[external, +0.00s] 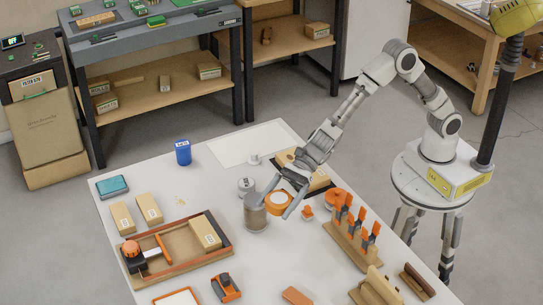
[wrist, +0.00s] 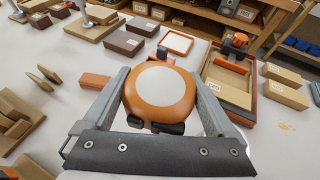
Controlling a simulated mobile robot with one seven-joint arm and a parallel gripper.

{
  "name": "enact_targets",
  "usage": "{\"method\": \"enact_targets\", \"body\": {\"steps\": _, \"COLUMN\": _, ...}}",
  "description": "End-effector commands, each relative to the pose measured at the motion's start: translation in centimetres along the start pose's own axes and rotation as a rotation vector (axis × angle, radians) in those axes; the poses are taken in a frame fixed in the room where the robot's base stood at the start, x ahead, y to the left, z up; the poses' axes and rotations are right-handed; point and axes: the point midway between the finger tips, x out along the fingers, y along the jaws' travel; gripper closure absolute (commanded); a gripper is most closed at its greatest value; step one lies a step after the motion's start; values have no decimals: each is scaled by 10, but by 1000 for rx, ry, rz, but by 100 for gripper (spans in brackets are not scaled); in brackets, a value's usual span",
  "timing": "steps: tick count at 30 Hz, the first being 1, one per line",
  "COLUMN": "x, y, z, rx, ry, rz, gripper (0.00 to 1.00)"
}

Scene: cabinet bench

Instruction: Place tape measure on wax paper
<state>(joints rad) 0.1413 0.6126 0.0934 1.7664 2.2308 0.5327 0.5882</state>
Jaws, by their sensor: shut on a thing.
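The tape measure is a round orange body with a white disc face (wrist: 160,92); it fills the middle of the wrist view between the fingers. In the external view the orange tape measure (external: 279,203) shows between my fingertips. My gripper (external: 278,205) is shut on it over the middle of the table. It looks held above the table, but the exact height is hard to tell. A pale flat sheet (external: 232,148), which looks like the wax paper, lies near the table's back edge, behind and left of my gripper. It is not visible in the wrist view.
A grey can (external: 255,212) stands close left of my gripper. A white-topped round item (external: 246,186), a blue cup (external: 183,152) and a dark-edged board with a box (external: 305,170) are nearby. A wooden rack with orange-handled tools (external: 355,235) is right; a wooden tray (external: 160,275) is front left.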

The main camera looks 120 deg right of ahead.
Motion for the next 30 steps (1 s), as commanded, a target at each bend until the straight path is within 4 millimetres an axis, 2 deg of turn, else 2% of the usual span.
{"method": "enact_targets", "body": {"steps": 8, "x": -37, "y": -75, "z": -12, "rx": 29, "ry": -2, "rz": -73, "gripper": 80}}
{"method": "enact_targets", "body": {"steps": 14, "x": -93, "y": -156, "z": -33, "rx": 64, "ry": -2, "rz": -158, "gripper": 80}}
{"method": "enact_targets", "body": {"steps": 21, "x": -184, "y": -245, "z": -70, "rx": 109, "ry": -2, "rz": -265, "gripper": 80}}
{"method": "enact_targets", "body": {"steps": 26, "x": -253, "y": -291, "z": -100, "rx": 141, "ry": -2, "rz": -338, "gripper": 80}}
{"method": "enact_targets", "body": {"steps": 30, "x": -318, "y": -321, "z": -127, "rx": 167, "ry": -2, "rz": -402, "gripper": 80}}
